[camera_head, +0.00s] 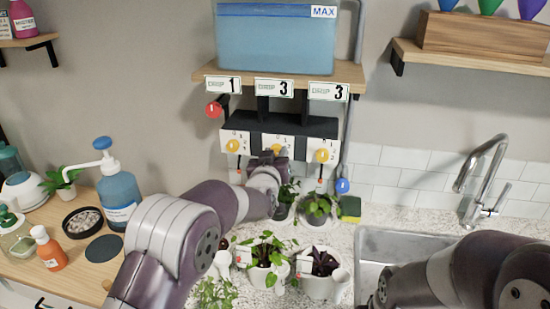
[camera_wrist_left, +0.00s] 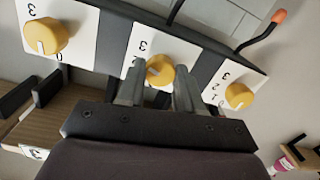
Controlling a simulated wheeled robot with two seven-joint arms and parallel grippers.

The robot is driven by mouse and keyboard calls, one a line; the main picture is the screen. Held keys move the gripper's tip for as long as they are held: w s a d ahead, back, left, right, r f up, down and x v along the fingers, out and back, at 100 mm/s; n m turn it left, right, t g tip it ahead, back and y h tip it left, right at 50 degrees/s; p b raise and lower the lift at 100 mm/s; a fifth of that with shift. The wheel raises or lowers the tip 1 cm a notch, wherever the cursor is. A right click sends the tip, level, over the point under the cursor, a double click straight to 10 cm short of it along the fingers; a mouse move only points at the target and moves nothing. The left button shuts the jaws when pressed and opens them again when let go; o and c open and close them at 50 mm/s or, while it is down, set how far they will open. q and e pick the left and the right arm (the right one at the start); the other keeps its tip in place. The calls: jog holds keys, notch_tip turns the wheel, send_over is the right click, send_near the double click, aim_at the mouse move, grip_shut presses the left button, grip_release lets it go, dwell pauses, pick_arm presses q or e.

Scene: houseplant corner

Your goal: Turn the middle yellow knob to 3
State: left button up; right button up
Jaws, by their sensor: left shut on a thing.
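The middle yellow knob (camera_head: 277,149) sits on a white dial plate on the black drip box (camera_head: 305,126). My left gripper (camera_head: 270,163) is at this knob. In the left wrist view its fingers (camera_wrist_left: 159,82) are shut on the middle knob (camera_wrist_left: 159,68), one on each side. A pale pointer line shows on the knob, but I cannot tell which number it meets. The left knob (camera_head: 233,146) and right knob (camera_head: 322,156) stand free on either side. My right gripper is out of view; only my right arm shows.
A blue water tank (camera_head: 275,40) stands on the shelf above, with a red valve handle (camera_head: 213,109) at left. Several potted plants, including one with green leaves (camera_head: 265,250), stand on the counter below. A sink (camera_head: 395,245) and tap (camera_head: 483,180) are at right.

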pick_arm(q)
jog(key=shift+m, duration=1.1)
jog(key=o, duration=1)
jog(key=shift+o, duration=0.2)
jog(key=shift+s, duration=0.4)
pick_arm(e)
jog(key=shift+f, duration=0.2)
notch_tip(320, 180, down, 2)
jog(key=b, duration=0.3)
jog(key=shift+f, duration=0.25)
pick_arm(q)
jog(key=s+a, duration=0.2)
jog(key=s, duration=0.9)
jog(key=shift+s+r, duration=0.35)
jog(key=shift+s, duration=0.05)
